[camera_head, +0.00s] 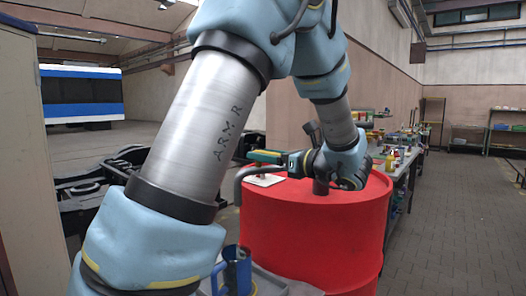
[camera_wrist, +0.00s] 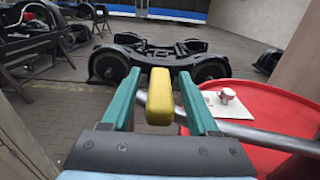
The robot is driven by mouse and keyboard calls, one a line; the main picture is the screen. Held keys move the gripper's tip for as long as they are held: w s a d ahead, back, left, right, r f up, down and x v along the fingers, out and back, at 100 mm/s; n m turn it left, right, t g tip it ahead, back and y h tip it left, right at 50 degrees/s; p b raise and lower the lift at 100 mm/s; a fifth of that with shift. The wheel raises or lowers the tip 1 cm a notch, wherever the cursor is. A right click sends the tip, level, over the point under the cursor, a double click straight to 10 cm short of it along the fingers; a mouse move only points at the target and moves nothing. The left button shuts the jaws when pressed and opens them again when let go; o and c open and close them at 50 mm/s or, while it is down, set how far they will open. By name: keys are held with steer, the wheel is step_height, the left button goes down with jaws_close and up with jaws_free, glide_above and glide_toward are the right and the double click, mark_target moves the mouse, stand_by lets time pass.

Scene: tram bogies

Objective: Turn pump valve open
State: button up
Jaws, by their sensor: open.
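A red drum (camera_head: 315,235) stands in front of me, with a grey pump pipe (camera_head: 239,182) curving out over its left side. The pipe also shows in the wrist view (camera_wrist: 275,141), running behind my right finger. My gripper (camera_head: 262,157) is above the drum top, by the pipe. In the wrist view its two green fingers (camera_wrist: 159,76) are apart. A yellow block, which looks like the valve handle (camera_wrist: 160,97), is between them, with a gap on each side. Where the handle joins the pipe is hidden.
A blue jug (camera_head: 236,270) stands at the front. Dark bogies (camera_head: 85,190) are at left. A cluttered workbench (camera_head: 403,165) is behind right; the right floor is clear.

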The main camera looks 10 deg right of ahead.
steer(key=shift+w+a, duration=0.15)
steer(key=shift+w, duration=0.05)
jaws_close()
stand_by(0.5)
stand_by(0.9)
